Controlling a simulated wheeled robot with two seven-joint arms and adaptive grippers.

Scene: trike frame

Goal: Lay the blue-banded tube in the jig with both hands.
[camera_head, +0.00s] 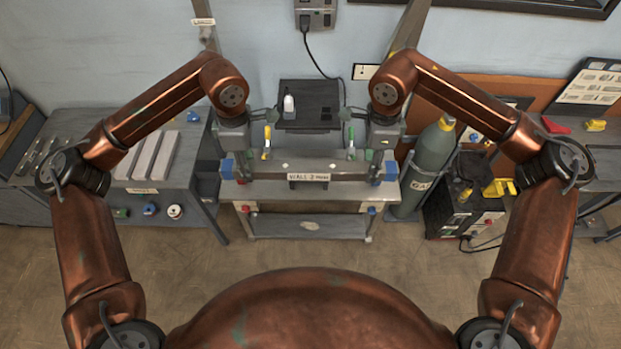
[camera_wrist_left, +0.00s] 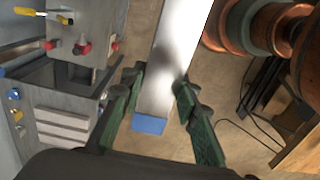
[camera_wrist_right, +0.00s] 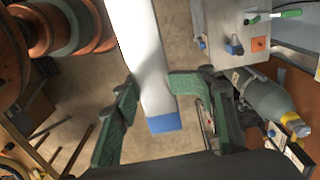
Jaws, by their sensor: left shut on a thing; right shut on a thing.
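The grey tube (camera_head: 270,168) has blue bands at both ends and is held level across the front of the middle bench. My left gripper (camera_head: 243,168) is shut on it near its left blue band; the left wrist view shows green fingers (camera_wrist_left: 158,98) either side of the tube (camera_wrist_left: 178,50) above the blue end (camera_wrist_left: 149,124). My right gripper (camera_head: 376,168) is shut near the other end, with the blue band (camera_wrist_right: 164,123) just below its fingers (camera_wrist_right: 152,88) in the right wrist view. Floor shows beneath the tube in both wrist views. The jig is hard to make out behind the tube.
The bench (camera_head: 305,190) has a yellow-handled piece (camera_head: 266,141) and a green-handled piece (camera_head: 350,143) behind the tube. A dark box (camera_head: 308,105) stands at the back. A gas cylinder (camera_head: 428,165) stands close right of the bench. A left side table (camera_head: 75,190) holds grey bars.

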